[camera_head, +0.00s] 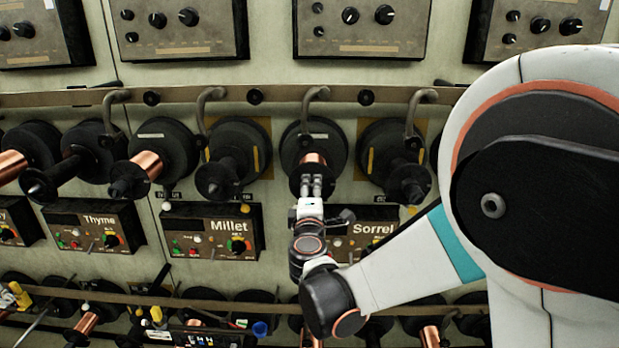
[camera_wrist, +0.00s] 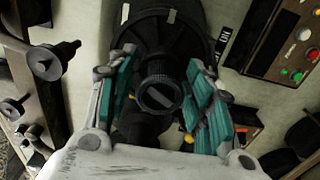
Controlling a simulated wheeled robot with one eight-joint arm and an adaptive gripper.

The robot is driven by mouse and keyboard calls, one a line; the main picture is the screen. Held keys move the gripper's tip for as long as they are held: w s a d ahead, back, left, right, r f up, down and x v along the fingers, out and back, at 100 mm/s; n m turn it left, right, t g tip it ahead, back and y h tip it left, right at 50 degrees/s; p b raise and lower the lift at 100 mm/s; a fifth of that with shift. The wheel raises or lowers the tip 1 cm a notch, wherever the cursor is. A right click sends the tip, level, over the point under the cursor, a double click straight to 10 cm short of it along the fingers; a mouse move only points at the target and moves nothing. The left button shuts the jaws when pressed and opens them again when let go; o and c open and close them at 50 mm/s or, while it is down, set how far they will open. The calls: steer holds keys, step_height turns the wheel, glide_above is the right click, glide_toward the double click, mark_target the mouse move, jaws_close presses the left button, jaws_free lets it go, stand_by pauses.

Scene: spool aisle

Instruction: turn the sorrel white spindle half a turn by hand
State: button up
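A black spindle with copper winding (camera_head: 313,158) stands out from the wall, up and left of the Sorrel panel (camera_head: 372,228). Its dark round flange (camera_head: 308,136) carries a pale mark. In the wrist view the dark ribbed spindle end (camera_wrist: 158,92) points at the camera, with a small light bar on its face. My gripper (camera_head: 312,183) is at this spindle's end. In the wrist view my gripper (camera_wrist: 162,95) has its teal-padded fingers on either side of the spindle, with visible gaps, open and holding nothing. The copper is not clear in the wrist view.
A neighbouring spindle (camera_head: 400,165) with a yellow mark is at right, another (camera_head: 222,165) at left above the Millet panel (camera_head: 212,228). Curved hooks hang from a rail (camera_head: 380,93) above. A lower row of spools lies beneath. In the wrist view, a panel (camera_wrist: 280,45) is at right.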

steer(key=c, duration=0.6)
steer(key=n+b, duration=0.1)
steer(key=n, duration=0.5)
steer(key=n+b, duration=0.1)
steer(key=n, duration=0.9)
steer(key=o, duration=1.2)
steer(key=shift+c, duration=0.2)
